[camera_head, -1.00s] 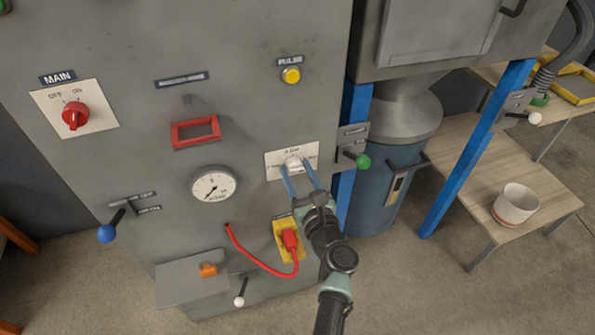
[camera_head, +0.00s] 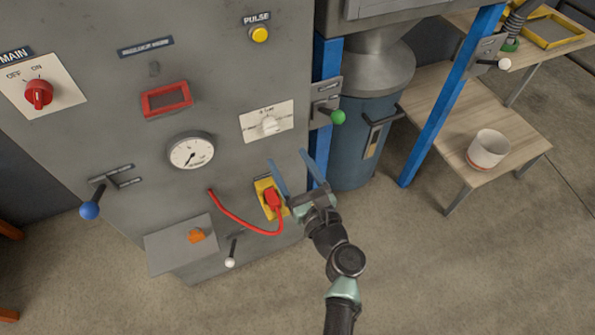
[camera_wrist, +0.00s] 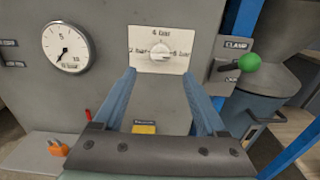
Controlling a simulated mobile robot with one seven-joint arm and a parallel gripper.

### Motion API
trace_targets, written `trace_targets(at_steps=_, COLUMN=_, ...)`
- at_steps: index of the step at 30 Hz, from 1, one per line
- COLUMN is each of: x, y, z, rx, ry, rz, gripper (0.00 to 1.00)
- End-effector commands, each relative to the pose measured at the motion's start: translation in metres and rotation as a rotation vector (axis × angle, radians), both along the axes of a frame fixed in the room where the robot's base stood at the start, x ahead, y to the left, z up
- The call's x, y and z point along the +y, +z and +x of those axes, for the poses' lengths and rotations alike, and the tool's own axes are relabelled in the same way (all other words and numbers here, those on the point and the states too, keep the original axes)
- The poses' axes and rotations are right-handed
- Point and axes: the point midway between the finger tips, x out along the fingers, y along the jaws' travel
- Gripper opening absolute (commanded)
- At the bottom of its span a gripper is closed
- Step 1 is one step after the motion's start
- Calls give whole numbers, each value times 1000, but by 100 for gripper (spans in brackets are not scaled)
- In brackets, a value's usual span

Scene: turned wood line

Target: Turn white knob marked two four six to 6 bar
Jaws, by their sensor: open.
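The white knob (camera_head: 268,124) sits on a white plate on the grey cabinet front. In the wrist view the knob (camera_wrist: 160,52) is at top centre, with 2 bar at left, 4 bar above and 6 bar at right. Its pointer seems to lean toward the right, 6 bar side, but the exact setting is too small to read surely. My gripper (camera_head: 285,157) is open and empty, its two blue fingers apart, in front of and below the knob plate. In the wrist view the open fingers (camera_wrist: 158,75) point toward the plate, clear of the knob.
A round gauge (camera_head: 191,151) is left of the knob. A green-balled clamp lever (camera_head: 337,117) stands close at right. A red plug (camera_head: 272,198) with its cable is on a yellow socket below, near my gripper. A blue post (camera_head: 325,80) borders the cabinet's right side.

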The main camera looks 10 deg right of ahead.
Motion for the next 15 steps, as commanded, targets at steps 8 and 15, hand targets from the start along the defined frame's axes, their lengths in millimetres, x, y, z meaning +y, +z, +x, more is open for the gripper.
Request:
trace_targets(at_steps=8, x=-10, y=0, z=-31, rx=0, ry=-1, rz=0, gripper=74)
trace_targets(at_steps=15, x=-11, y=0, z=-33, rx=0, ry=0, rz=0, gripper=74)
